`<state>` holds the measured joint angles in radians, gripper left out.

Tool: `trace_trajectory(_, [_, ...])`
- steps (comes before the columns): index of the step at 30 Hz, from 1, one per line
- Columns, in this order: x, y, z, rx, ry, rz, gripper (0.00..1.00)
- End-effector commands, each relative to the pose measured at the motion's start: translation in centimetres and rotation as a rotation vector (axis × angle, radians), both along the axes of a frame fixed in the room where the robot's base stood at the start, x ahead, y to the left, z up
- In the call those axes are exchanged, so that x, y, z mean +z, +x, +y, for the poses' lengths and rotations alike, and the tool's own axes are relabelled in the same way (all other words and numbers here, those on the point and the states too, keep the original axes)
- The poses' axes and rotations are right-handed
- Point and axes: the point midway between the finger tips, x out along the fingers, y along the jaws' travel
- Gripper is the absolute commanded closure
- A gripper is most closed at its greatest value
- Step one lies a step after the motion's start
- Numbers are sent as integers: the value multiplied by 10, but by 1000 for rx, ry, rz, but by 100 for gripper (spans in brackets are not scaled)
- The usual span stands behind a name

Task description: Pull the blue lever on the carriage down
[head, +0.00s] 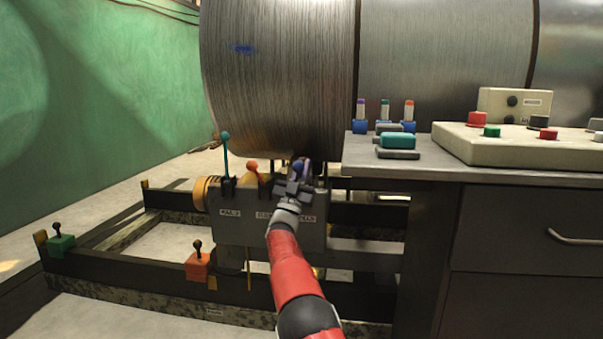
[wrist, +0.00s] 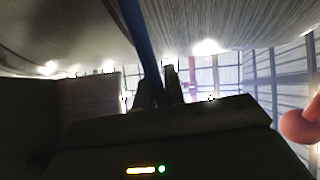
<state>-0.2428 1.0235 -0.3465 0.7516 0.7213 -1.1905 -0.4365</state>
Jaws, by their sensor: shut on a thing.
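The carriage (head: 262,235) is a grey box on dark rails below a large metal column. A teal lever (head: 225,155) stands upright at its left and an orange-knobbed lever (head: 252,167) stands in the middle. The blue lever (head: 299,165) is at the right, largely hidden behind my gripper (head: 296,184). In the wrist view the blue lever (wrist: 141,42) runs from the top edge down between the fingers of my gripper (wrist: 157,93). My gripper is shut on it. How far the lever is tilted is hard to tell.
A desk (head: 480,180) with a control box (head: 520,145) stands close at the right. A green-blocked lever (head: 60,242) and an orange-blocked lever (head: 198,264) sit on the front rail. An orange ball knob (wrist: 301,124) is near the right edge in the wrist view.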

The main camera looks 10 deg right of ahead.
Motion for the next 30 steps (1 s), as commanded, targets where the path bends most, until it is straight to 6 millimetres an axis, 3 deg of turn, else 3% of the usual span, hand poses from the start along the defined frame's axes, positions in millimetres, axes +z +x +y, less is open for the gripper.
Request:
trace_trajectory(7, [-6, 3, -2, 3, 4, 14, 100])
trace_trajectory(8, [-6, 3, -2, 3, 4, 14, 85])
trace_trajectory(12, [-4, 2, -1, 3, 4, 11, 68])
trace_trajectory(22, [-4, 0, 2, 4, 3, 6, 68])
trace_trajectory(30, [-29, -16, 13, 3, 4, 11, 68])
